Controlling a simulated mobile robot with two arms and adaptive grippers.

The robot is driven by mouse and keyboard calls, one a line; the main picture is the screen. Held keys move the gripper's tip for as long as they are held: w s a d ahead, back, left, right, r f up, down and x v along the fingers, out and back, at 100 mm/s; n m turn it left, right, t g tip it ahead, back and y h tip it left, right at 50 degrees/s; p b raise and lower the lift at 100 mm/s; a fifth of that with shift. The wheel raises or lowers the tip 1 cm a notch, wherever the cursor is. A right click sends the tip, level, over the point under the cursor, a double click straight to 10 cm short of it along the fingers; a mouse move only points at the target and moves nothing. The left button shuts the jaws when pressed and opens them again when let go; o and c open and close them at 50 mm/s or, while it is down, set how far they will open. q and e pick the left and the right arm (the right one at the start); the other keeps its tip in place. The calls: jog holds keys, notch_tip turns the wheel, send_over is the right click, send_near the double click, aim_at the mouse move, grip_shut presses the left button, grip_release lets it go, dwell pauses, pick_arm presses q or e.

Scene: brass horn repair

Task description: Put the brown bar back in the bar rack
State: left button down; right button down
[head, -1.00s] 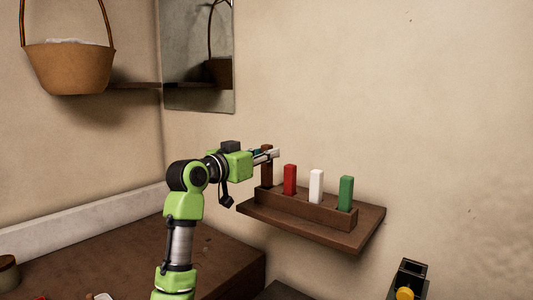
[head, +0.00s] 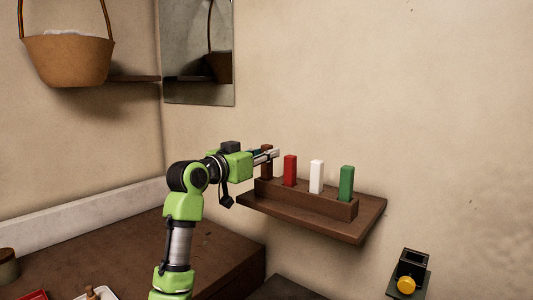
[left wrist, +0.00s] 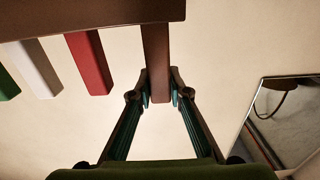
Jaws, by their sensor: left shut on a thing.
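The brown bar (head: 267,171) stands upright at the left end of the bar rack (head: 310,205), its lower end at the rack's leftmost place. Its top is a little higher than the other bars. My left gripper (head: 268,155) is shut on its upper part, coming in from the left. In the left wrist view, the brown bar (left wrist: 157,55) runs from the rack (left wrist: 100,12) to between the fingertips (left wrist: 159,97). The bar's lower end is hidden, so its depth in the slot cannot be told. My right gripper is not in view.
Red (head: 290,171), white (head: 316,177) and green (head: 346,183) bars stand in the rack to the right of the brown one. The rack sits on a wall shelf (head: 365,220). A mirror (head: 198,50) hangs behind, and a basket (head: 68,60) hangs at upper left.

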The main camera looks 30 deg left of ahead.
pick_arm(q)
jog(key=shift+f+b, duration=0.5)
jog(key=shift+f, duration=0.3)
jog(key=c, duration=1.8)
grip_release()
jog(key=shift+s, duration=0.1)
jog(key=s, duration=0.8)
jog(key=s+a, duration=0.1)
jog(key=s, duration=0.3)
jog(key=shift+r, duration=0.15)
